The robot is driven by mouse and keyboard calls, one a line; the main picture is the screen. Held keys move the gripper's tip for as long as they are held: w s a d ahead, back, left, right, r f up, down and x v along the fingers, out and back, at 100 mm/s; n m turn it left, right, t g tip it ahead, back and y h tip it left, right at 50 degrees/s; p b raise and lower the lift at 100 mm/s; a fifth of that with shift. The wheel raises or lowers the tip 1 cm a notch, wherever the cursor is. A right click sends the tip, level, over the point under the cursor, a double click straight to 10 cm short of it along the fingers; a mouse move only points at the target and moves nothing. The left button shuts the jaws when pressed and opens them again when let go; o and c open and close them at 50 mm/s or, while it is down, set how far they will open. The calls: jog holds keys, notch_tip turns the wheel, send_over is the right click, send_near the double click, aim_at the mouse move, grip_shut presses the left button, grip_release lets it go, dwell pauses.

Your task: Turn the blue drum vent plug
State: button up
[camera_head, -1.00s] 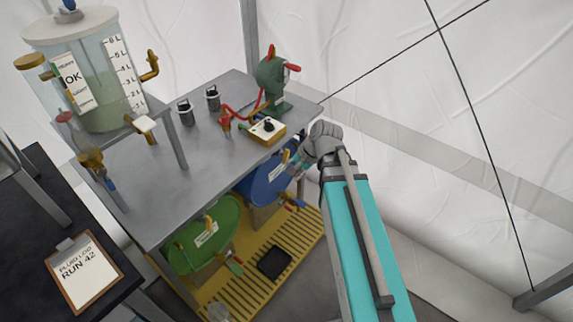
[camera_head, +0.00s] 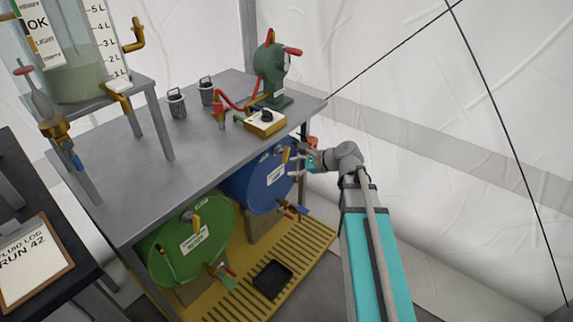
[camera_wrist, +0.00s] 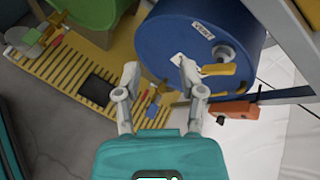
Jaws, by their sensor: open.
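The blue drum (camera_head: 248,193) lies on its side under the steel bench, its round end facing out with a white label. A yellow lever (camera_head: 285,155) stands near the top of that end. In the wrist view the blue drum (camera_wrist: 165,35) shows a round grey fitting (camera_wrist: 223,53) with a yellow lever (camera_wrist: 218,70) beside it; this looks like the vent plug. My gripper (camera_wrist: 159,74) is open and empty, its fingers in front of the drum's end, left of the yellow lever. In the head view my gripper (camera_head: 303,161) is beside the drum's right edge, partly hidden.
A green drum (camera_head: 170,243) lies left of the blue one. A tap (camera_head: 290,208) sticks out low on the blue drum. An orange object (camera_wrist: 235,112) is close right of my gripper. A black tray (camera_head: 272,279) lies on the yellow slatted platform (camera_head: 235,300).

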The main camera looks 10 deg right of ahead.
aim_at(286, 157)
jog(key=w+d+f+m+t+y+b, duration=0.1)
jog(key=w+d+f+m+t+b, duration=0.5)
jog(key=m+b, duration=0.7)
jog(key=d+f+t+b, duration=0.1)
jog(key=d+f+b, duration=0.1)
jog(key=d+b, duration=0.1)
jog(key=shift+w+d+y, duration=0.25)
jog(key=shift+y, duration=0.15)
jog(key=shift+w+a+f, duration=0.1)
jog(key=x, duration=1.3)
jog(key=shift+w+a, duration=0.15)
jog(key=shift+w, duration=0.05)
grip_shut()
